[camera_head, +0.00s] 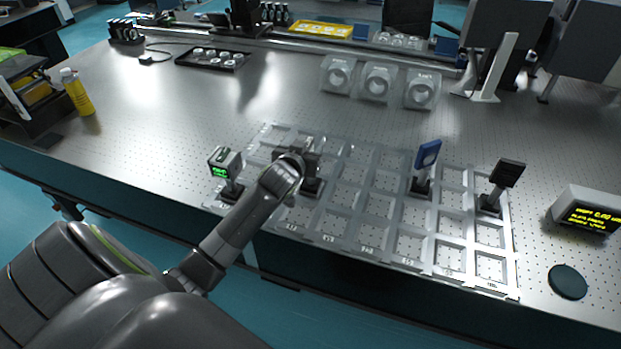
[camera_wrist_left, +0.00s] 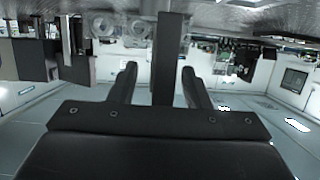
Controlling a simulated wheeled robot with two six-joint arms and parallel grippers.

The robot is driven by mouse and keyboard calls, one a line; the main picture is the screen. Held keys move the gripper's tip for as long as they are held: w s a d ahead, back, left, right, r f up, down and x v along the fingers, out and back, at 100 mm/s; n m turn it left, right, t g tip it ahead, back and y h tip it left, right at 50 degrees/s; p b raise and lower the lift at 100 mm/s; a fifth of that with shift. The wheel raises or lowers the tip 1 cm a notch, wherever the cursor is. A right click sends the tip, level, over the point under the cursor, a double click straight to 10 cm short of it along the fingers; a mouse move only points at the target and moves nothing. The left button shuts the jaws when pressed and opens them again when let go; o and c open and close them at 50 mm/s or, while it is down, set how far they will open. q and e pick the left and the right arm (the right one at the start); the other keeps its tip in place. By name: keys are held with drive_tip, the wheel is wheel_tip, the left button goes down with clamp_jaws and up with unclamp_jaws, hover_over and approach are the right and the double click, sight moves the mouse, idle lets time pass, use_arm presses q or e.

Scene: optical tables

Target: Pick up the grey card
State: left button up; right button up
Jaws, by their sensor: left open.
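My left gripper (camera_head: 308,152) is over the grid frame, left of its middle, and is open. In the left wrist view its two fingers (camera_wrist_left: 160,85) stand apart on either side of a dark grey upright piece (camera_wrist_left: 168,50). This piece looks like the grey card seen edge-on, with a gap to each finger. In the head view the gripper mostly hides it; a small dark base (camera_head: 312,187) shows just below. Another dark card on a post (camera_head: 507,172) stands at the right of the grid. My right gripper is not in view.
A blue card (camera_head: 428,153) stands in the grid frame (camera_head: 365,250), right of the gripper. A small device with a green display (camera_head: 224,163) stands close on the left. A yellow-text display box (camera_head: 588,210) and a dark disc (camera_head: 567,282) are at the right. The table's left middle is clear.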

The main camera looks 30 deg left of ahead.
use_arm(q)
clamp_jaws()
idle(1.3)
